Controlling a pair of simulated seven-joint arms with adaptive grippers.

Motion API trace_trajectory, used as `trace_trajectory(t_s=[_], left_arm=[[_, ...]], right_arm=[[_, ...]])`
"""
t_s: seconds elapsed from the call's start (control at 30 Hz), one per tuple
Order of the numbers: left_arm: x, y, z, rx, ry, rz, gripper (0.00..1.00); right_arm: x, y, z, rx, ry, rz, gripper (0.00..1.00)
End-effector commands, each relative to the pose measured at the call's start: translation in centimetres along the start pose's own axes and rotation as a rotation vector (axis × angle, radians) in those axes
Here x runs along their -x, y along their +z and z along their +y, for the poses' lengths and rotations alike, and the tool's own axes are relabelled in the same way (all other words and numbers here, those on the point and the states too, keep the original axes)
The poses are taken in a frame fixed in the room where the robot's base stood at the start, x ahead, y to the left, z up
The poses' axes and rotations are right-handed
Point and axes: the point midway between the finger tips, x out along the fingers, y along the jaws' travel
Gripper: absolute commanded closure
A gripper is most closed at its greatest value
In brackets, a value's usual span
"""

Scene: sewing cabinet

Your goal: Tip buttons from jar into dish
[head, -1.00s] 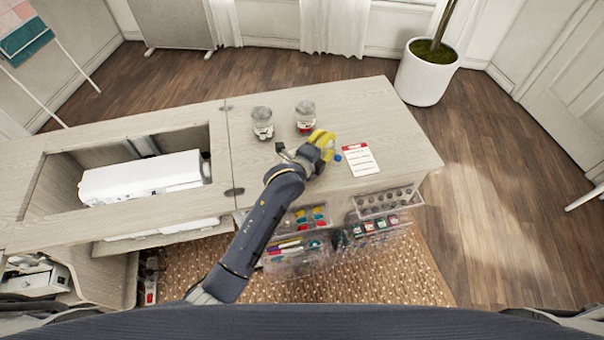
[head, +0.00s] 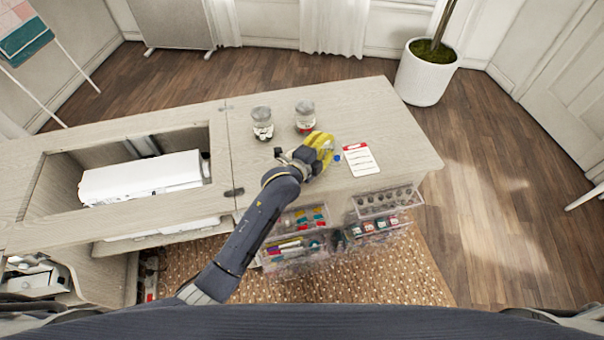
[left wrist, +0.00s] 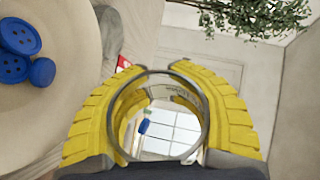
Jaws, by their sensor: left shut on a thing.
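My left gripper (head: 322,150), with yellow fingers, is low over the cabinet top in the head view. In the left wrist view it (left wrist: 160,115) is shut on a clear round jar (left wrist: 142,78), whose rim shows between the fingers. A blue button (left wrist: 143,126) shows within the jar's ring. A pale round dish (left wrist: 75,100) lies at the left of that view with several blue buttons (left wrist: 18,38) in it, beside the fingers and partly cut off. In the head view the gripper hides most of the jar and dish; a small blue spot (head: 337,158) shows beside it. My right gripper is out of view.
Clear organisers (head: 388,201) stand along the front edge. The top's right end is clear; a white machine (head: 142,177) sits in the left recess.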

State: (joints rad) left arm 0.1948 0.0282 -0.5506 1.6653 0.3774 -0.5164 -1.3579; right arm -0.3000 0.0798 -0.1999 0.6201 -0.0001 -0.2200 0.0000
Motion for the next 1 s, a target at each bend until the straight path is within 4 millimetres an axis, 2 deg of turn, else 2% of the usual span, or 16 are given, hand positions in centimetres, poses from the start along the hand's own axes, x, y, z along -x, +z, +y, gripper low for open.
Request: trace_trajectory(t_s=[1.0], left_arm=[[0.25,0.28,-0.7,0.126,-0.044,0.033,1.0]], right_arm=[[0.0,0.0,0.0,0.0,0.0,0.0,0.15]])
